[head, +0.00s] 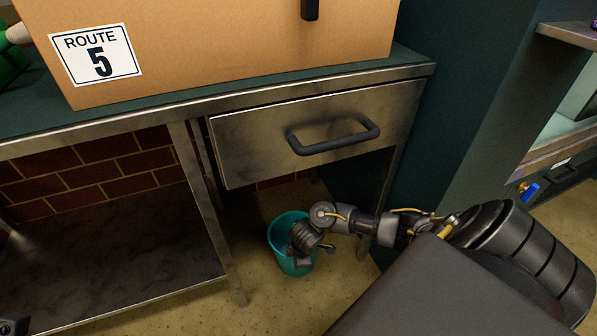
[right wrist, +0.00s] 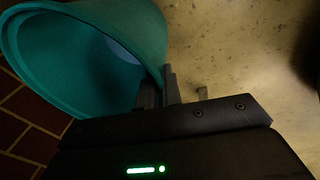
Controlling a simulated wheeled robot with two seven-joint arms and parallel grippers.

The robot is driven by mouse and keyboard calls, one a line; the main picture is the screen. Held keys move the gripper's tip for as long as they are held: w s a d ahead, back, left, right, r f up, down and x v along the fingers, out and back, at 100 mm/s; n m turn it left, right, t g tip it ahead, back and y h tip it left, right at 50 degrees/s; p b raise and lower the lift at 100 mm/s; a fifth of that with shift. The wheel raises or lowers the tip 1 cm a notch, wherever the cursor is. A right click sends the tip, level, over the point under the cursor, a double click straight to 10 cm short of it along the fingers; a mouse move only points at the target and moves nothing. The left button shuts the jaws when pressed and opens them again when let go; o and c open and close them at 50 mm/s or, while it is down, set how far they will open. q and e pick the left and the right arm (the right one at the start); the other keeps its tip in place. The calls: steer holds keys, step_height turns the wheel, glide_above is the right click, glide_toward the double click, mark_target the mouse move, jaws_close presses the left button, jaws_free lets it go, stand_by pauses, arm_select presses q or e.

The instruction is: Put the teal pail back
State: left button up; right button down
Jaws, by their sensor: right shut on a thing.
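The teal pail (head: 277,240) is under the metal bench, below the drawer, on or just above the speckled floor; I cannot tell which. My right gripper (head: 300,258) reaches down to it from the right and is shut on the pail's wall at its near side. In the right wrist view the pail (right wrist: 150,25) fills the upper left, its mouth open towards the camera, and the fingers of my right gripper (right wrist: 162,85) pinch its rim. My left gripper is not clearly seen.
A closed drawer (head: 240,147) with a dark handle (head: 335,138) hangs above the pail. A bench leg (head: 212,220) and low shelf (head: 120,260) stand left of it. A cardboard box (head: 220,45) marked Route 5 sits on top. Open floor (head: 290,305) lies in front.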

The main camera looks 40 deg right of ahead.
steer(key=c, duration=1.6)
jaws_free()
steer(key=shift+f, duration=0.1)
steer(key=shift+o, duration=0.2)
